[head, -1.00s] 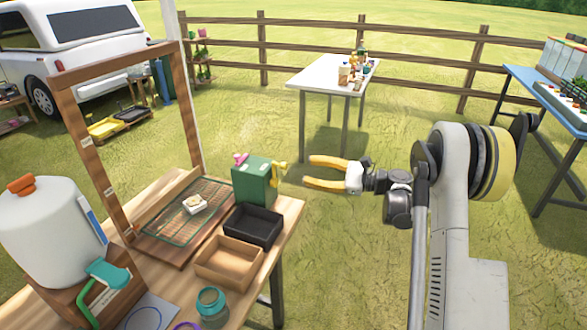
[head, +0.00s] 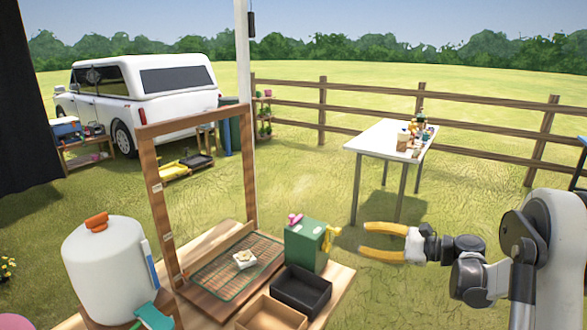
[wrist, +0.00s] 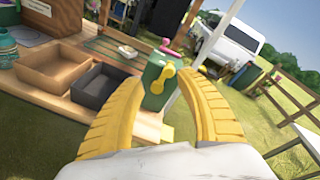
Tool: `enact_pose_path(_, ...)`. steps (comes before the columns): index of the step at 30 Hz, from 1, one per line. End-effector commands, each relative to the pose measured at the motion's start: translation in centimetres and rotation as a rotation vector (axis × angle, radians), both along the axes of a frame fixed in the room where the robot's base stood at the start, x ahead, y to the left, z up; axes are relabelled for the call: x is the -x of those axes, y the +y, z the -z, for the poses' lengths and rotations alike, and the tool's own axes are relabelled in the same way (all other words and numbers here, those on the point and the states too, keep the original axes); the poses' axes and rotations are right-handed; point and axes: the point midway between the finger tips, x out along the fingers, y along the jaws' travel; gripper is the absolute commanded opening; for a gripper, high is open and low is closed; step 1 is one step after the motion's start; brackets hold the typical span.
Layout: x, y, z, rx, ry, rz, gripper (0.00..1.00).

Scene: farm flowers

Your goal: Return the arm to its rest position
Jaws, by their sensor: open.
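My gripper (head: 364,240) has two yellow fingers, spread apart with nothing between them. In the head view it hangs in the air to the right of the wooden workbench (head: 345,285), pointing left. In the wrist view its fingers (wrist: 165,110) frame the green box (wrist: 157,80) with a yellow crank, which stands beyond them at the bench's edge. The fingers appear apart from the box. The same green box shows in the head view (head: 305,247), just left of the fingertips.
A black tray (head: 300,291) and a wooden tray (head: 270,315) sit on the bench beside a wooden frame (head: 153,200) and a white tank (head: 105,265). A white table (head: 385,137) with small items stands behind. Grass between them is open.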

Motion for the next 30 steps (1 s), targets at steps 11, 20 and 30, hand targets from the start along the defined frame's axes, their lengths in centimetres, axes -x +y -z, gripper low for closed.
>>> enact_pose_path(11,10.5,8.1,-4.3,0.707,-0.170,-0.155,0.43)
enact_pose_path(20,22.4,8.6,-4.2,1.278,-0.393,-0.403,0.43)
enact_pose_path(30,31.6,5.7,-2.3,1.774,-0.645,-0.709,0.43)
